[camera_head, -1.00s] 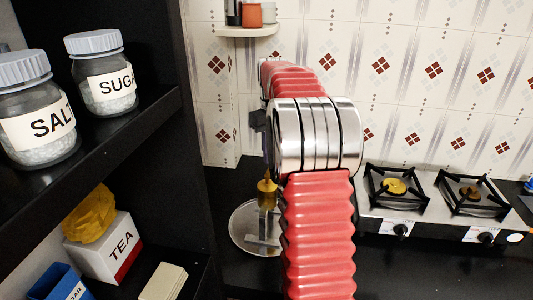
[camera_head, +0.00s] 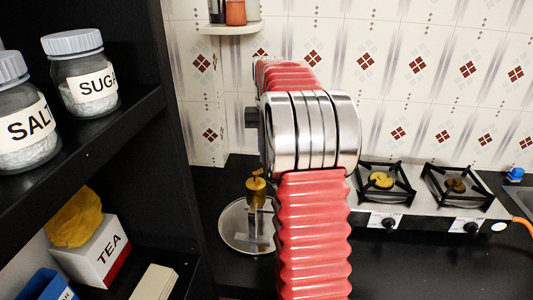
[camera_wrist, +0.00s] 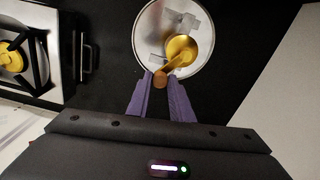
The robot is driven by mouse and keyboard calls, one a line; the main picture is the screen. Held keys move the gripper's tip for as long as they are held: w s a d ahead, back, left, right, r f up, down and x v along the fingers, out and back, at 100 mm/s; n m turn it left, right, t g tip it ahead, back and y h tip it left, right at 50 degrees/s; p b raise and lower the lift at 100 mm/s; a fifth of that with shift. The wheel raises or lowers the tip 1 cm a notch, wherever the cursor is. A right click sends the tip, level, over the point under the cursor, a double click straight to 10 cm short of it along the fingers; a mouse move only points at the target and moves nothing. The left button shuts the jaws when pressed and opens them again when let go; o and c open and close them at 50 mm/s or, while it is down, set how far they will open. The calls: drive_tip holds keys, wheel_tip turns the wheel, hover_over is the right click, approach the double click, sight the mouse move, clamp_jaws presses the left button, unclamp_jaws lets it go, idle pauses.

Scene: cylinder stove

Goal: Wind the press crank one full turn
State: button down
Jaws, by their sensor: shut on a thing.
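The press has a round silver plate (camera_head: 234,232) on the black counter, with a gold cylinder (camera_head: 256,192) standing on it. In the wrist view the plate (camera_wrist: 150,42) is seen from above with the gold top (camera_wrist: 180,48). A thin gold crank arm (camera_wrist: 172,64) runs from this top to a small orange-brown knob (camera_wrist: 160,79). My gripper (camera_wrist: 160,84) has purple fingers and is shut on this knob, at the plate's near edge in that view. In the head view my red and silver arm hides my fingers.
A two-burner stove (camera_head: 430,205) stands right of my arm. Dark shelves at the left hold a salt jar (camera_head: 25,125), a sugar jar (camera_head: 85,80) and a tea box (camera_head: 100,250). A small wall shelf (camera_head: 230,28) is above. Black counter lies bare in front of the stove.

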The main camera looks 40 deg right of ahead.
drive_tip(key=c, duration=1.6)
unclamp_jaws()
drive_tip(key=shift+o, duration=0.2)
drive_tip(key=shift+r, duration=0.1)
wheel_tip(320, 180, up, 14)
drive_tip(key=shift+f, duration=0.2)
